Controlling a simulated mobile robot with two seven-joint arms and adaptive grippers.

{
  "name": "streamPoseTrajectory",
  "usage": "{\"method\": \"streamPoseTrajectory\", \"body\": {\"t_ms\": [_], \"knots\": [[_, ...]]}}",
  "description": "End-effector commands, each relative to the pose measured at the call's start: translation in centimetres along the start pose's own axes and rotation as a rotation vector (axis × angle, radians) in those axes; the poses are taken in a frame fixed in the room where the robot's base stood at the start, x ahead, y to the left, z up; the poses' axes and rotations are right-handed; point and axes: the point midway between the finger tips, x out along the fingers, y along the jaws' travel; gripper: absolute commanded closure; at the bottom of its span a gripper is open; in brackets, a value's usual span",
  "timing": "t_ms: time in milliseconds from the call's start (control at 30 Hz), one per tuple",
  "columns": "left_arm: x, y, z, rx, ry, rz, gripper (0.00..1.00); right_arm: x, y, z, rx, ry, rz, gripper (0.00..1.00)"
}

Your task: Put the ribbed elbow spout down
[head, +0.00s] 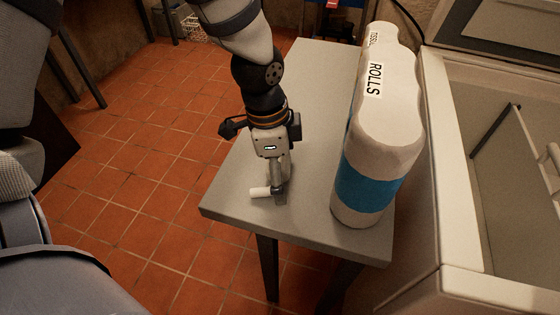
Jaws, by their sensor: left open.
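A small white piece (260,192), which looks like the ribbed elbow spout, is at the near left part of the grey table (306,85). Its ribs and bend are too small to make out, and part of it is hidden by my gripper. My left gripper (279,192) points down over the tabletop, right at the spout, with its fingers low near the surface. It is open. I cannot tell whether a finger still touches the spout. My right gripper is not in view.
A tall pack of rolls (385,125) with a blue band stands on the table, right of my gripper. A large open pale chest (455,190) stands right of the table. The table's left and near edges are close to the spout. Tiled floor (120,160) lies left.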

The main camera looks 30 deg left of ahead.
Motion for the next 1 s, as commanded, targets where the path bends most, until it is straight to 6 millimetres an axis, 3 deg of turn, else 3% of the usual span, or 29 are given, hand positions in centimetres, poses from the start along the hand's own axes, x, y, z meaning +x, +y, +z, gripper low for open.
{"method": "streamPoseTrajectory", "body": {"t_ms": [300, 500, 1000], "knots": [[-8.2, -0.2, -0.2, 0.000, 0.008, -0.010, 0.02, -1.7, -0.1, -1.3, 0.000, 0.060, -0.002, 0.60], [-11.5, -0.1, -0.1, 0.000, 0.002, -0.002, 0.02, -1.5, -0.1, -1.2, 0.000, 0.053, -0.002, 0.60], [-12.1, 0.0, 0.0, 0.000, 0.000, 0.001, 0.02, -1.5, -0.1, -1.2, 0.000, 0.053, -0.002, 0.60]]}}
